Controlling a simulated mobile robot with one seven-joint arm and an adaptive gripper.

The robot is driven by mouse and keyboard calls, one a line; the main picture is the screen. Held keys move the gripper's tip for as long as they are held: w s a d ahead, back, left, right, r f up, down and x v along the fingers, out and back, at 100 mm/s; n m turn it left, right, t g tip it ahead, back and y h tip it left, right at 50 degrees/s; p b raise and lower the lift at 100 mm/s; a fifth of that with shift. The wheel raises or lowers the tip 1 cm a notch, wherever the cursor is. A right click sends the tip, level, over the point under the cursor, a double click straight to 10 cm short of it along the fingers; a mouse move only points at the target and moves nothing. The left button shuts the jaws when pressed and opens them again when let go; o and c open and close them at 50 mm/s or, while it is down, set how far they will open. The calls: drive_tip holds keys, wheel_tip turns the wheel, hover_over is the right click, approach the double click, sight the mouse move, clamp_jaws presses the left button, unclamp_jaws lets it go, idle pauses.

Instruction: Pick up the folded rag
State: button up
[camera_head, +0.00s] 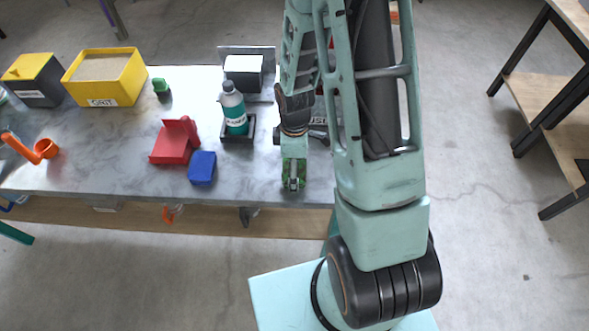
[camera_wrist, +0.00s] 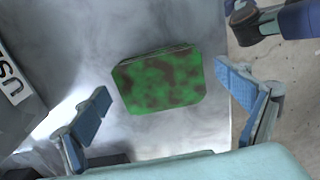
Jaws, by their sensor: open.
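The folded rag (camera_wrist: 160,82), green with dark brown stains, lies flat on the grey worktop, near its edge in the wrist view. Part of it shows in the head view as a green patch (camera_head: 301,184) below my gripper, which partly covers it. My gripper (camera_wrist: 164,88) is open above the rag. One blue-padded finger is on each side of it in the wrist view, both apart from the rag. How high the fingertips are above the worktop is hard to tell.

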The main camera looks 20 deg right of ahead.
drive_tip(key=c, duration=1.2)
drive_tip(key=shift+r, duration=0.15)
drive_tip(key=shift+c, duration=0.2)
drive_tip(key=shift+r, duration=0.6)
drive_tip(key=s+d+r, duration=0.7)
drive_tip(key=d+r, duration=0.4)
drive_tip(key=shift+s+d+r+p, duration=0.25)
drive_tip(key=shift+s+d+p, duration=0.05)
drive_tip(key=shift+s, duration=0.1)
